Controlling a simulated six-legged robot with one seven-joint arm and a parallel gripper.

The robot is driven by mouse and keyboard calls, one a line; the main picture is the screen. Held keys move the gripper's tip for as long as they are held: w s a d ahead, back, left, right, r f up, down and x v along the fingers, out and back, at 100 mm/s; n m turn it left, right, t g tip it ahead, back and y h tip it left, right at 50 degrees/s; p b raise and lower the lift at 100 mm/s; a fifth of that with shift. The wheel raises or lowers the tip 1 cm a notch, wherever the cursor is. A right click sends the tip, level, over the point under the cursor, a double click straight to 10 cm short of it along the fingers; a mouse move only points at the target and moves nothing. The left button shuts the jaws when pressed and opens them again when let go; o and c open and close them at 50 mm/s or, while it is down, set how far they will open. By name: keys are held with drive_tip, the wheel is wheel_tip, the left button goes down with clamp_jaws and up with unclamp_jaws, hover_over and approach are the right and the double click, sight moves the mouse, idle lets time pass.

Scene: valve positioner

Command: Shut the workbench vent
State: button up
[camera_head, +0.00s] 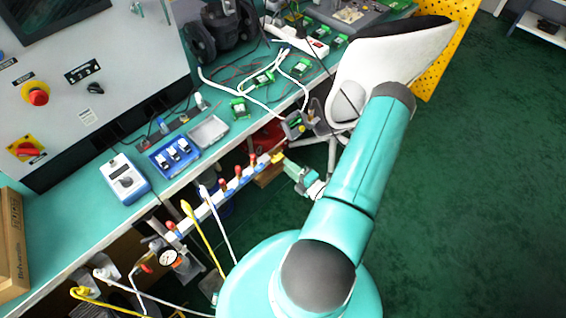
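A white manifold rail (212,203) runs along the front edge of the workbench (75,232), with several red-handled valves (238,173) on it. A small yellow part (277,158) is at the far right end of the rail. I cannot tell for sure which of these parts is the vent. My gripper (287,165) is small in the view, at the rail's right end and close to the yellow part. I cannot tell whether it touches that part. My arm hides some of the area behind it, and the finger opening is too small to make out.
A pressure gauge (168,257) and yellow and white hoses (205,240) hang below the bench at lower left. An office chair (385,65) stands beyond my arm, close to the bench. A control panel (90,90) stands on the bench. Green floor at right is clear.

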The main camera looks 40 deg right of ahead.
sight(277, 159)
drive_tip(key=shift+w, duration=1.9)
clamp_jaws()
drive_tip(key=shift+n, duration=0.4)
drive_tip(key=shift+s+n, duration=0.1)
drive_tip(key=shift+n, duration=8.4)
